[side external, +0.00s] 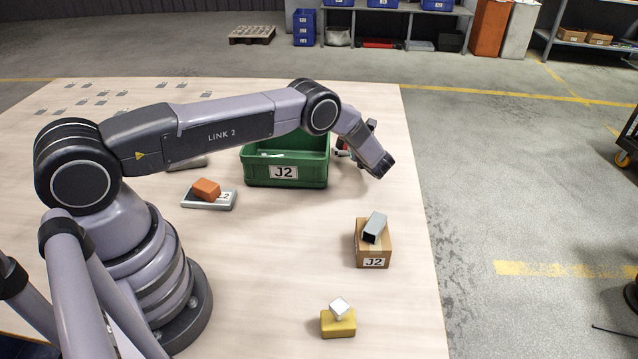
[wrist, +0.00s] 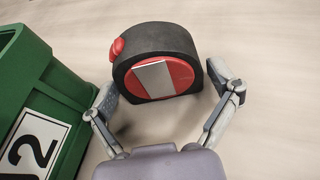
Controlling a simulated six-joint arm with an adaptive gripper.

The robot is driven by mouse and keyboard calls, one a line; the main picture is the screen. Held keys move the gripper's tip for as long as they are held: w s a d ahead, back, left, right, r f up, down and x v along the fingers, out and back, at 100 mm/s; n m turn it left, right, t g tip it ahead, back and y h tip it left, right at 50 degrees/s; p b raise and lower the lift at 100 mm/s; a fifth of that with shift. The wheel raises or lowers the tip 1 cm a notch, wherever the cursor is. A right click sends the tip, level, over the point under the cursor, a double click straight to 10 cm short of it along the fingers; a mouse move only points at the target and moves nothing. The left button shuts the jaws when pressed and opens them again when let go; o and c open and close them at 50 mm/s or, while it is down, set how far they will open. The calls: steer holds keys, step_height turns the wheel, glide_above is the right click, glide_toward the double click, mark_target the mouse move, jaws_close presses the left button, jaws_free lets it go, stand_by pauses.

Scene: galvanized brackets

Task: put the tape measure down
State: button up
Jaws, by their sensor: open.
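The tape measure (wrist: 158,62) is black with a red face, a grey label and a red button. In the wrist view it stands between the two fingers of my gripper (wrist: 163,84). The fingers are open on either side of it; whether either one touches it I cannot tell. In the side external view the tape measure (side external: 340,144) shows only as a bit of red behind my wrist, to the right of the green bin. Its underside is hidden, but it appears to be at the table surface.
The green bin (side external: 286,174) marked J2 is close on the left of my gripper. A cardboard box (side external: 374,254) with a grey metal tube stands nearer the front. A grey tray (side external: 209,201) holds an orange block. A yellow block (side external: 338,324) carries a white piece. Bare table lies between.

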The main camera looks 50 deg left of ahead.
steer(key=v, duration=1.1)
steer(key=shift+w, duration=0.1)
steer(key=s+a+r+n+g+h, duration=0.15)
steer(key=s+r+n, duration=0.3)
steer(key=r, duration=0.55)
steer(key=s+r+n+g+h, duration=0.15)
steer(key=s+r+n, duration=0.3)
steer(key=r, duration=0.55)
steer(key=s+a+r+n+g+h, duration=0.1)
steer(key=s+r+n+h, duration=0.15)
steer(key=s+r, duration=0.55)
steer(key=s+d+r+n+t+h, duration=0.1)
steer(key=s+d+r+n+h, duration=0.1)
steer(key=s, duration=0.6)
steer(key=s+d+r+n+t+h, duration=0.1)
steer(key=s+r+n, duration=0.3)
steer(key=s, duration=0.5)
steer(key=s+d+r+n+t+h, duration=0.2)
steer(key=s+d+n+h, duration=0.2)
steer(key=s, duration=0.5)
steer(key=shift+r+n, duration=0.4)
steer(key=shift+n, duration=0.15)
steer(key=shift+d, duration=0.1)
